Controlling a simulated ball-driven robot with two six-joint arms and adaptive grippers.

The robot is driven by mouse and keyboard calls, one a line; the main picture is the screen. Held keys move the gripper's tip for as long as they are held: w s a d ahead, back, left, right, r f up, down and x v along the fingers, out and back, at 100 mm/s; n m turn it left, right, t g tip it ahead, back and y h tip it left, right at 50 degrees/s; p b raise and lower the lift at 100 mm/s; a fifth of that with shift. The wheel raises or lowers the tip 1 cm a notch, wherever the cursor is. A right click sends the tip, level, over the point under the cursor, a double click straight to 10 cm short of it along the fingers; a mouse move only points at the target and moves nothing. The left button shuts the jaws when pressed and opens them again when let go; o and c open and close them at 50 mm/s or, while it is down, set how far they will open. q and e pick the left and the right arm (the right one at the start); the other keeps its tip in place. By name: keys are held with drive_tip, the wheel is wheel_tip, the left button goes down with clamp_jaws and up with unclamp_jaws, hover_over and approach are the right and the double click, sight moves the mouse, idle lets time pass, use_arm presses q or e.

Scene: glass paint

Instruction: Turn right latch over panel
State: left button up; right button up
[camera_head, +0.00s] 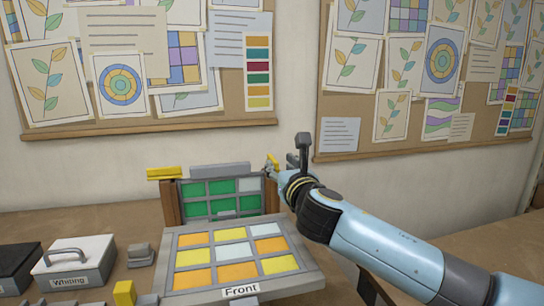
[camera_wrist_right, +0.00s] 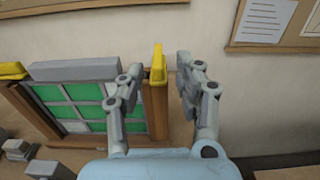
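A framed panel with green and pale panes (camera_head: 222,198) stands upright in a wooden frame, and it also shows in the wrist view (camera_wrist_right: 85,112). The yellow right latch (camera_wrist_right: 158,64) sits on top of the right wooden post (camera_wrist_right: 156,112), its length pointing away from the wrist camera rather than across the panel. It shows small in the head view (camera_head: 271,163). My right gripper (camera_wrist_right: 160,66) is open, with one finger on each side of this latch, the left one nearer. Contact is not clear. The yellow left latch (camera_head: 163,173) lies on the left post. My left gripper is out of view.
A grey bar (camera_head: 220,170) runs along the panel's top. A tilted tray of yellow, orange and pale panes labelled Front (camera_head: 240,292) stands before it. A box labelled Whiting (camera_head: 72,265) is at left. Pinboards (camera_head: 150,128) hang on the wall behind.

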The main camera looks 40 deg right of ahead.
sight(273, 158)
drive_tip(key=x, duration=0.4)
drive_tip(key=shift+w+a+f, duration=0.1)
drive_tip(key=shift+w+f, duration=0.05)
drive_tip(key=shift+w, duration=0.1)
drive_tip(key=shift+x, duration=1.35)
drive_tip(key=shift+s, duration=0.15)
drive_tip(key=c, duration=0.3)
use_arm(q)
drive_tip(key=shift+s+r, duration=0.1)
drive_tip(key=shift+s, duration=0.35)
use_arm(e)
clamp_jaws()
